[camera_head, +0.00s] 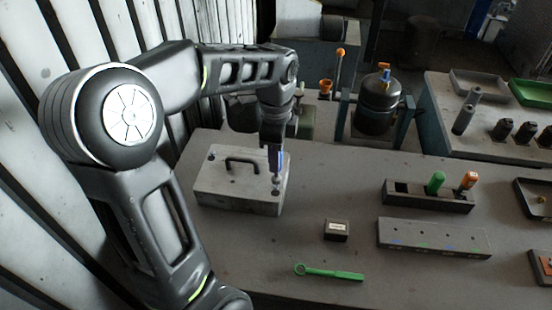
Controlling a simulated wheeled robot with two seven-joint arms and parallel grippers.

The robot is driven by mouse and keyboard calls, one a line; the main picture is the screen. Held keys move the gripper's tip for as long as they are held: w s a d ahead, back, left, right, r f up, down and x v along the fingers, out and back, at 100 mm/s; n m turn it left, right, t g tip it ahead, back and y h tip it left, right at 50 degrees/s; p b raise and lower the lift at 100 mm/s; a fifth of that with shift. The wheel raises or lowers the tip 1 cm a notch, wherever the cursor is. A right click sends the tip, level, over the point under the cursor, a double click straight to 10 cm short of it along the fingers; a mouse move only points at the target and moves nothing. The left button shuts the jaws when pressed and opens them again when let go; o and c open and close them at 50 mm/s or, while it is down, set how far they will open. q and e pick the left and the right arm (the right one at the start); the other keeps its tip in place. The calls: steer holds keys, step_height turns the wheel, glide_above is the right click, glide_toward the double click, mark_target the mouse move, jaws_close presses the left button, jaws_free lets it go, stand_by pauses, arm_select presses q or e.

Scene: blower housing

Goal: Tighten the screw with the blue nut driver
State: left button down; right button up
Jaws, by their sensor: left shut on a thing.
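The blue nut driver (279,158) is upright in my left gripper (273,146), which is shut on it. The driver's lower end is over the right side of a grey metal housing block (240,190). A screw (276,188) shows there as a small dark shape near the driver's tip; I cannot tell whether the two touch. The block has a black handle (242,160) on top, left of the driver. My right gripper is not in view.
A black holder (405,197) bears a green-handled tool (436,182) and an orange-handled tool (469,180). A grey strip (432,239), a small black box (336,231) and a green wrench (330,273) lie on the table. A second table (440,115) stands at the back right.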

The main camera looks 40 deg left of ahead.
arm_select(q)
steer(key=shift+r, duration=0.15)
steer(key=shift+r, duration=2.4)
